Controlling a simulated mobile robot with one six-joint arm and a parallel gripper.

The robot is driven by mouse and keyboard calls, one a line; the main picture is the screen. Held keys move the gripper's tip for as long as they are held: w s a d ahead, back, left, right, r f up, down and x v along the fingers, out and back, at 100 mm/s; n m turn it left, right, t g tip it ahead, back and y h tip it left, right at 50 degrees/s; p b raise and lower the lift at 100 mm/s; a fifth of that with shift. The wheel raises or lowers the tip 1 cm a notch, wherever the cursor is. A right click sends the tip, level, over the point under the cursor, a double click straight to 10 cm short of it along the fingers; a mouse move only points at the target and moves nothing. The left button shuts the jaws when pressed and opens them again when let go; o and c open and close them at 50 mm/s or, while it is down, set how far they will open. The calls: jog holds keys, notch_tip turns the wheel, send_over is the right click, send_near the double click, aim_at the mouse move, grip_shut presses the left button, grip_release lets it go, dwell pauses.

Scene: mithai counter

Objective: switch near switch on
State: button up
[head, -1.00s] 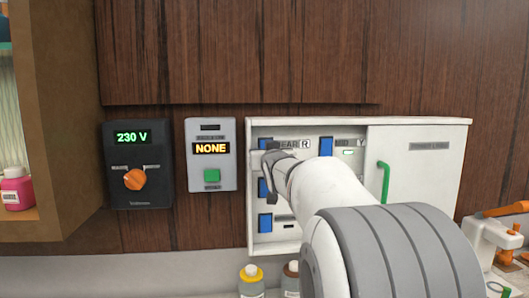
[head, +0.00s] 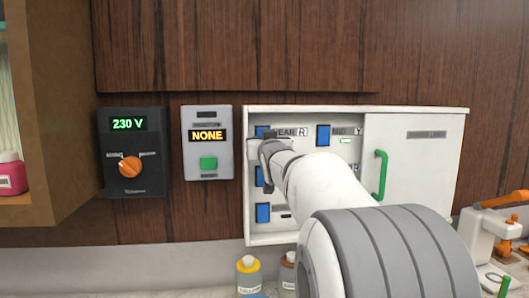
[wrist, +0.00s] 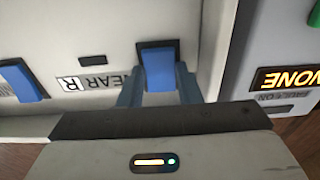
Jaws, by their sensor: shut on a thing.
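The near switch is a blue rocker at the top left of the white switch panel, beside the label NEAR R; only its upper part shows in the head view (head: 262,131). In the wrist view the near switch (wrist: 158,68) stands upright in the picture between my two fingers, its label upside down beside it. My gripper (wrist: 158,88) is shut on the switch, one finger on each side. In the head view my gripper (head: 262,150) is at the panel's left part and hides the lower part of the switch. The display reads NONE (head: 207,136).
The MID switch (head: 323,135) is right of the near switch, with a small green light below its label. More blue switches (head: 263,212) sit below. A white cover with a green handle (head: 380,175) closes the panel's right side. Bottles (head: 248,275) stand below.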

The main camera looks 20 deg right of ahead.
jog(key=shift+f+t+b, duration=0.45)
jog(key=shift+t+b, duration=0.25)
jog(key=shift+b, duration=1.65)
jog(key=shift+r+t+h+b, duration=0.25)
jog(key=shift+t+h+b, duration=0.05)
jog(key=shift+b, duration=0.55)
jog(key=o, duration=0.7)
jog(key=b+v, duration=0.2)
jog(key=v, duration=0.5)
jog(key=shift+s, duration=0.35)
